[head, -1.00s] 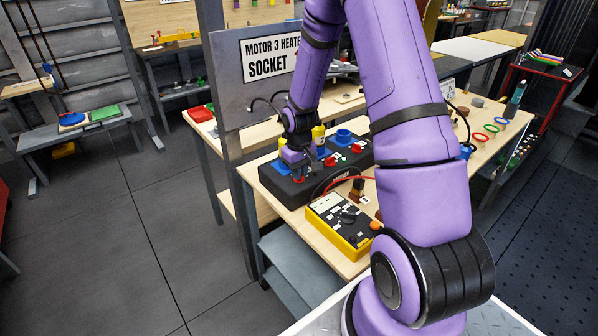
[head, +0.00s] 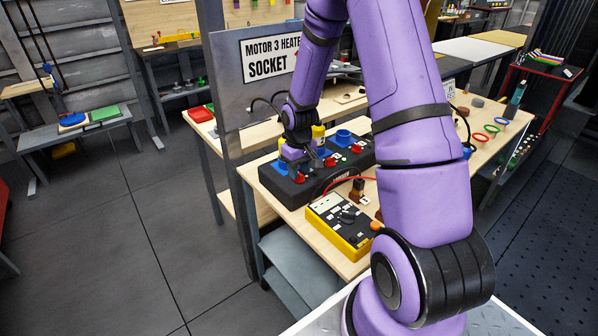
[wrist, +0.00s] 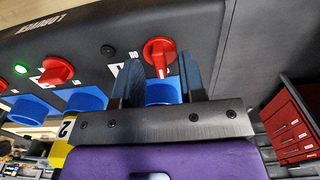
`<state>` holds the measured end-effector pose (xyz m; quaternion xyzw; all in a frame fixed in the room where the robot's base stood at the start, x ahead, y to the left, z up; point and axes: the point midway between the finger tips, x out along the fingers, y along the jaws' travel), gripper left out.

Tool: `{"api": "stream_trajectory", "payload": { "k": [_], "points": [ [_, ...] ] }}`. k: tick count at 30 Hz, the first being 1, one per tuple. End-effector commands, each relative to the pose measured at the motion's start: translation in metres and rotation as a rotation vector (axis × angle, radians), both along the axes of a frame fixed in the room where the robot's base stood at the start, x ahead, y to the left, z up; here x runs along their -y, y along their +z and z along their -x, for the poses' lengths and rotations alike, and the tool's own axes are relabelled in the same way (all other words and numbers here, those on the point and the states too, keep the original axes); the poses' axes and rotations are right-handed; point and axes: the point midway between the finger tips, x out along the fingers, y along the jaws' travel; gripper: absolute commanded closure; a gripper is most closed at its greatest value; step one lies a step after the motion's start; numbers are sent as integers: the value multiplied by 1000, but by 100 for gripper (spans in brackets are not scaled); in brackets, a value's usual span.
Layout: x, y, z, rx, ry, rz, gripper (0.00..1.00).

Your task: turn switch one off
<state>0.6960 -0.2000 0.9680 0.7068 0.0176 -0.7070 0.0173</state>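The black switch box (head: 283,190) stands on the bench, with red rotary switches and blue sockets along it. In the wrist view the nearest red switch (wrist: 160,55) lies between and just beyond my fingertips, with clear space on both sides. The number on its label is partly hidden by a finger. The small lamp (wrist: 108,50) beside it is dark. A second red switch (wrist: 56,70) is farther left, with a lit green lamp (wrist: 20,69) beside it. My gripper (wrist: 160,60) is open and empty, above the left end of the box in the head view.
A yellow plug marked 2 (wrist: 66,128) sits close to my gripper's left side. A yellow-and-black meter (head: 343,222) with a red lead lies in front of the box. A grey panel with a heater socket sign (head: 272,60) stands behind.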

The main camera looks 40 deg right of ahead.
Motion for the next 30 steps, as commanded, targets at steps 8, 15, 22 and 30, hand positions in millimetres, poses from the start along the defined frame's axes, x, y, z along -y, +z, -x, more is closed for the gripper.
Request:
{"api": "stream_trajectory", "payload": {
  "k": [8,15,22,30],
  "points": [
    [0,49,-1,5,0,2,63],
    [0,86,-1,4,1,2,63],
    [0,98,0,2,0,1,63],
    [0,99,0,1,1,1,63]
  ]
}}
